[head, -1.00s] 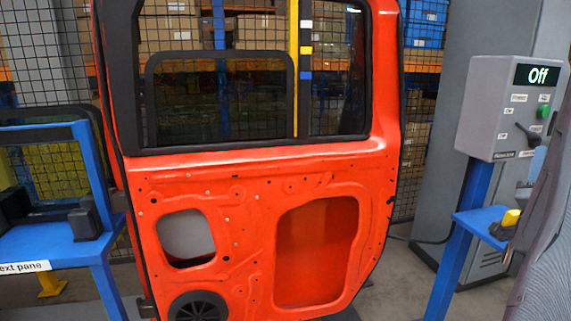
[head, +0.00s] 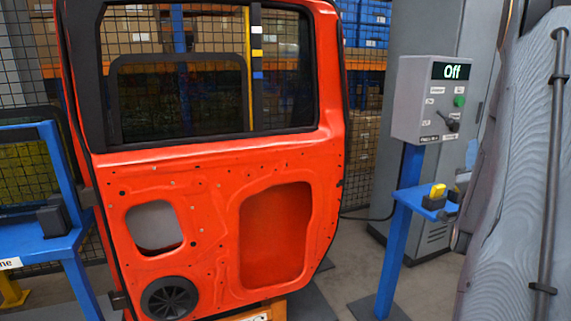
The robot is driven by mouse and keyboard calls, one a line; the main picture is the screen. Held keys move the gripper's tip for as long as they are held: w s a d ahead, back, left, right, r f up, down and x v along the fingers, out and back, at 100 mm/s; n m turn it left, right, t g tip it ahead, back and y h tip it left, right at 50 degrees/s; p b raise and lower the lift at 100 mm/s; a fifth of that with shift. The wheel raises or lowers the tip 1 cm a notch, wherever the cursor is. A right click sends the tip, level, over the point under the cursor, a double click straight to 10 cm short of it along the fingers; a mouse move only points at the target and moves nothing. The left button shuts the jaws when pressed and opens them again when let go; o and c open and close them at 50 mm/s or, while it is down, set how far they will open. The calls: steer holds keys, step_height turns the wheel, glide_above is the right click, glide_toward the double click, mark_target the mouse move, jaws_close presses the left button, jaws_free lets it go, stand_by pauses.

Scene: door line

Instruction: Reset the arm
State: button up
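My gripper is not visible in the head view. A large grey ribbed shape with a dark rod fills the right edge; I cannot tell if it is part of my arm. The orange car door (head: 215,215) stands upright in the middle, with a dark-framed window and cut-outs in its lower panel. A grey control box (head: 418,100) on a blue post stands to its right. Its display (head: 452,71) reads "Off", with a green button (head: 459,101) and a dark lever (head: 447,120) below.
A blue stand (head: 392,250) beneath the control box holds a small shelf with a yellow-topped black piece (head: 435,197). A blue rack (head: 62,165) stands at the left. Mesh fencing and shelves of boxes are behind the door. Some grey floor (head: 350,280) is bare between door and stand.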

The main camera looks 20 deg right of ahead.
steer(key=w+a+f+n+g+y+p, duration=0.1)
steer(key=w+a+f+n+y+p, duration=0.1)
steer(key=w+a+f+n+y, duration=0.45)
steer(key=w+a+f+n+g+y+p, duration=0.15)
steer(key=w+a+y, duration=0.3)
steer(key=a, duration=0.55)
steer(key=a+f+n+g+y+p, duration=0.1)
steer(key=a+f+n+g+y, duration=0.15)
steer(key=a, duration=0.65)
steer(key=s+a+f+n+g+y+p, duration=0.1)
steer(key=s+a+f+n+g, duration=0.1)
steer(key=s+a, duration=0.35)
steer(key=s+a+f+n+g+y+p, duration=0.1)
steer(key=s+a+f+n+g+y, duration=0.15)
steer(key=a, duration=0.55)
steer(key=s+a+r+n+g+p, duration=0.1)
steer(key=s+a+n+g, duration=0.1)
steer(key=s+a, duration=0.3)
steer(key=s+a+n+g, duration=0.3)
steer(key=s+a+g, duration=0.1)
steer(key=s, duration=0.8)
steer(key=shift+s+a+r+y+p, duration=0.15)
steer(key=shift+a+r+y+p, duration=0.2)
steer(key=shift+a, duration=0.5)
